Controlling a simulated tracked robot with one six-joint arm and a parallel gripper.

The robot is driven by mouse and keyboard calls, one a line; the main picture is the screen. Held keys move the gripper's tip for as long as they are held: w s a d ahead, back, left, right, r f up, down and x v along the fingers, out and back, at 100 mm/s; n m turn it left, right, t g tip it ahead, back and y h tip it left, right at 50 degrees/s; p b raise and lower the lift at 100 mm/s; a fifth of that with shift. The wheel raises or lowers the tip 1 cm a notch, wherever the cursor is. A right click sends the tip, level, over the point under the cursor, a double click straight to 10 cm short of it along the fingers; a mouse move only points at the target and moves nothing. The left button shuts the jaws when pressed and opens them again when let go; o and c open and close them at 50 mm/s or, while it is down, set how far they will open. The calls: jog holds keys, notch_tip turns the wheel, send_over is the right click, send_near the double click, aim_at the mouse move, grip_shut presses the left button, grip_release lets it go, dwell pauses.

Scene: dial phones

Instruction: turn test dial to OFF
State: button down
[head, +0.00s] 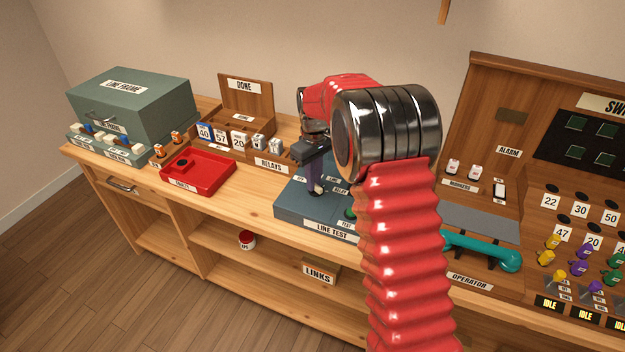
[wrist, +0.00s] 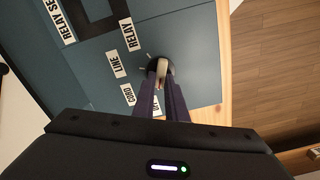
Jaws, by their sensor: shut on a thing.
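The line test box (head: 291,208) is a blue-grey panel unit on the wooden counter, partly hidden by my arm. In the wrist view its top shows the test dial (wrist: 161,67), a dark round dial with a pale pointer-like knob. My gripper (wrist: 161,82) is shut on the dial's knob, a finger on each side. Labels RELAY, LINE and CORD stand in a row left of the dial; another label beside the fingers is mostly covered. I cannot read an OFF mark. In the head view my gripper (head: 316,188) points down onto the box and hides the dial.
A red tray (head: 197,172) and relay blocks (head: 238,140) stand left of the box. A teal handset (head: 482,249) and the switchboard (head: 575,190) stand to the right. The counter's front edge runs close by the dial.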

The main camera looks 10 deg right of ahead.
dwell(0.5)
jog(key=c, duration=1.8)
grip_release()
jog(key=shift+r, duration=0.1)
notch_tip(320, 180, up, 14)
jog(key=shift+f, duration=0.2)
